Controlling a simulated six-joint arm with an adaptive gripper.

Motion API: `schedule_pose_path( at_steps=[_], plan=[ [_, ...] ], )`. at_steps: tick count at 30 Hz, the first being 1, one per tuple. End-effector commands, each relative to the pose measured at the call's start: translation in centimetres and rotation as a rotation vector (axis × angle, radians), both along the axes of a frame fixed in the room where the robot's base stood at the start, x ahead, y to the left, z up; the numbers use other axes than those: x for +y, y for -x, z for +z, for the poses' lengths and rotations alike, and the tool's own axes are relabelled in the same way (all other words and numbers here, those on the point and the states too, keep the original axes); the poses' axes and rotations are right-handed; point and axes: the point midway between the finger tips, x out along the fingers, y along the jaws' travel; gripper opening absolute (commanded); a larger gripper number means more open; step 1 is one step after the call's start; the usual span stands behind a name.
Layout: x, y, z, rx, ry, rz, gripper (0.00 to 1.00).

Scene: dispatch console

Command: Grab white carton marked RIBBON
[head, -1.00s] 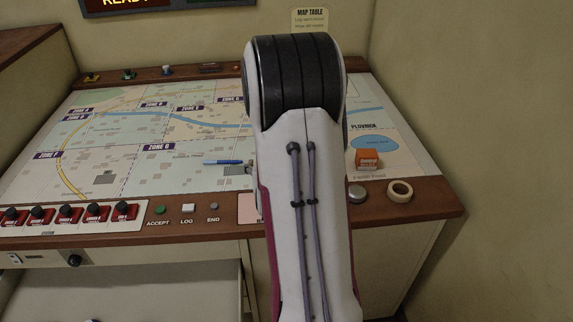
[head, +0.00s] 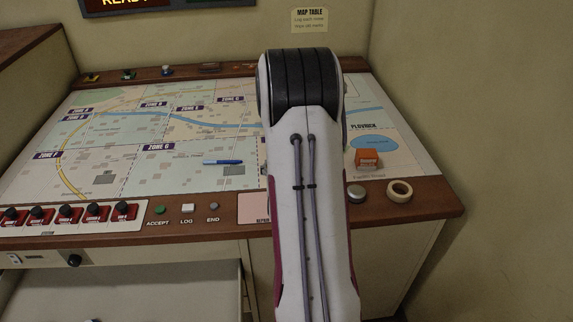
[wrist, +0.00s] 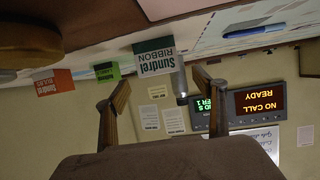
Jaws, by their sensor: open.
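The carton marked RIBBON (wrist: 154,59) shows in the wrist view, with a pale face and green lettering, just beyond my fingertips and about midway between them. My gripper (wrist: 162,84) is open, with a brown finger on each side and nothing between them. In the head view my own arm covers the middle right of the map table, and neither the carton nor my gripper can be seen there.
An orange box (head: 367,158) sits on the map table's right side; an orange box (wrist: 55,82) and a green box (wrist: 107,70) stand left of the carton in the wrist view. A blue marker (head: 222,162) lies on the map. A tape roll (head: 399,191) is near the front edge.

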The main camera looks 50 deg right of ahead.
Motion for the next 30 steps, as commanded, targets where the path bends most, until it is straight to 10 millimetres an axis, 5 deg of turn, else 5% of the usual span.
schedule_pose_path(
  at_steps=[20, 30],
  plan=[
    [-1.2, -0.9, -0.6, 0.001, -0.001, 0.0, 0.69],
    [-3.3, -2.5, -1.5, 0.001, -0.001, -0.001, 0.69]
  ],
)
